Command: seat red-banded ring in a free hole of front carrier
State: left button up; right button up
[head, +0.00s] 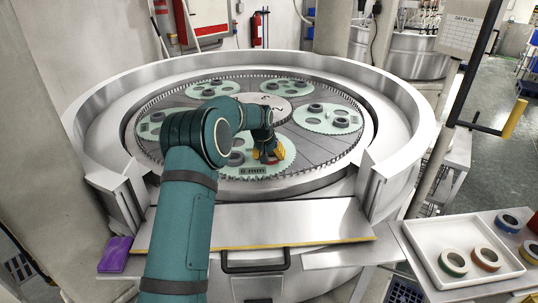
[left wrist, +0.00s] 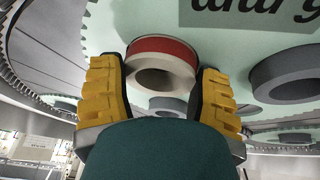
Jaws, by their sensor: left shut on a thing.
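The red-banded ring (left wrist: 165,48) is pale with a red side band. In the left wrist view it sits between the yellow fingers of my left gripper (left wrist: 163,75), which is shut on it. In the head view my left gripper (head: 268,155) is over the front carrier (head: 283,160), a pale green toothed disc. Grey rings lie in the front carrier, one right of the held ring (left wrist: 287,75). I cannot tell whether the held ring touches the carrier or lines up with a hole. My right gripper is not in view.
Other green carriers (head: 341,122) with dark grey rings lie around the machine's plate. A raised metal rim (head: 395,105) surrounds it, open at the front. A purple object (head: 115,253) lies at front left.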

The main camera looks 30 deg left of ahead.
pick_arm(q)
jog(key=shift+f, duration=0.1)
jog(key=o, duration=1.2)
jog(key=shift+r, duration=0.2)
jog(key=v, duration=1.1)
jog(key=shift+r, duration=0.45)
jog(key=shift+s, duration=0.1)
